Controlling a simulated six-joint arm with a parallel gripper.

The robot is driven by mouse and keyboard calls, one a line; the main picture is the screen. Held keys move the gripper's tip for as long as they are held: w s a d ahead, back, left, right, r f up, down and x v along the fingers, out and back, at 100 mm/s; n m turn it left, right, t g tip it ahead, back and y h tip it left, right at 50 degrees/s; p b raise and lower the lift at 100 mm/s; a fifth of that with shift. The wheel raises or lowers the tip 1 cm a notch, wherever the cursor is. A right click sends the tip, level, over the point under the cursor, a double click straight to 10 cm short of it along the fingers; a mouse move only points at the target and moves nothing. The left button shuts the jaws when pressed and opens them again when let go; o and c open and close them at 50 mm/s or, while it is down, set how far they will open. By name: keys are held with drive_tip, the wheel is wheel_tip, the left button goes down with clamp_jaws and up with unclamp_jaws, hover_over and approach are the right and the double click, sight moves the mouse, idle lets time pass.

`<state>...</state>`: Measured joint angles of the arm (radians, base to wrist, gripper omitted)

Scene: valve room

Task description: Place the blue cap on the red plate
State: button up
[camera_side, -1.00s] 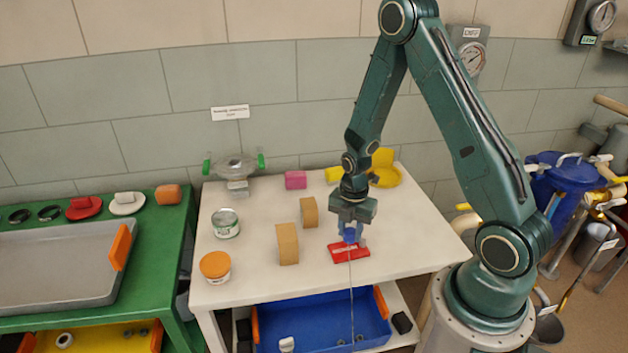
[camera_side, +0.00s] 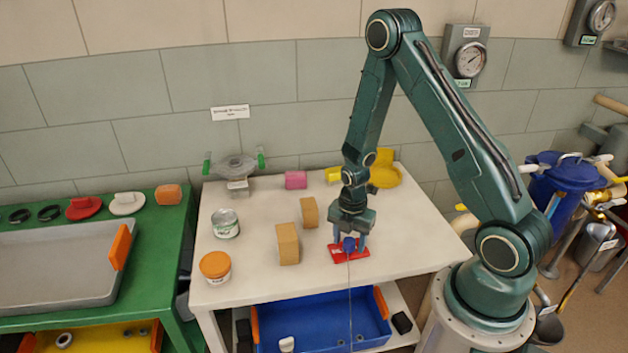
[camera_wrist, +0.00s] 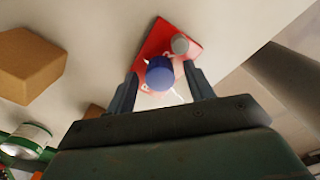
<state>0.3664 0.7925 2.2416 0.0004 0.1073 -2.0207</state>
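The blue cap (camera_side: 349,244) is at the red plate (camera_side: 362,253) on the white table, and appears to rest on it. The wrist view shows the cap (camera_wrist: 159,73) over the middle of the red plate (camera_wrist: 157,42), beside a small grey round piece (camera_wrist: 180,44) on the plate. My gripper (camera_side: 349,246) is low over the plate with its fingers spread on either side of the cap. In the wrist view, gaps show between the cap and both fingers of my gripper (camera_wrist: 160,80). The cap's underside is hidden.
Wooden blocks (camera_side: 287,244) stand left of the plate, with an orange-lidded jar (camera_side: 215,267) and a can (camera_side: 225,224) further left. A pink block (camera_side: 296,180) and a yellow item (camera_side: 384,176) lie behind. A blue bin (camera_side: 322,320) sits below.

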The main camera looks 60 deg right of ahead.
drive_tip(key=shift+r, duration=0.15)
wheel_tip(320, 180, up, 12)
idle(1.2)
idle(0.5)
wheel_tip(320, 180, up, 14)
drive_tip(key=m+t, duration=0.3)
drive_tip(key=m, duration=0.5)
hover_over(349, 242)
drive_tip(key=s+a, duration=0.3)
drive_tip(key=a, duration=0.3)
drive_tip(key=s+a+r+m+t, duration=0.2)
drive_tip(key=s+a+r+m, duration=0.4)
drive_tip(key=s+r+m, duration=0.3)
drive_tip(key=shift+s+r+m+t, duration=0.15)
drive_tip(key=shift+s+m+t, duration=0.15)
drive_tip(key=shift+s+m, duration=0.75)
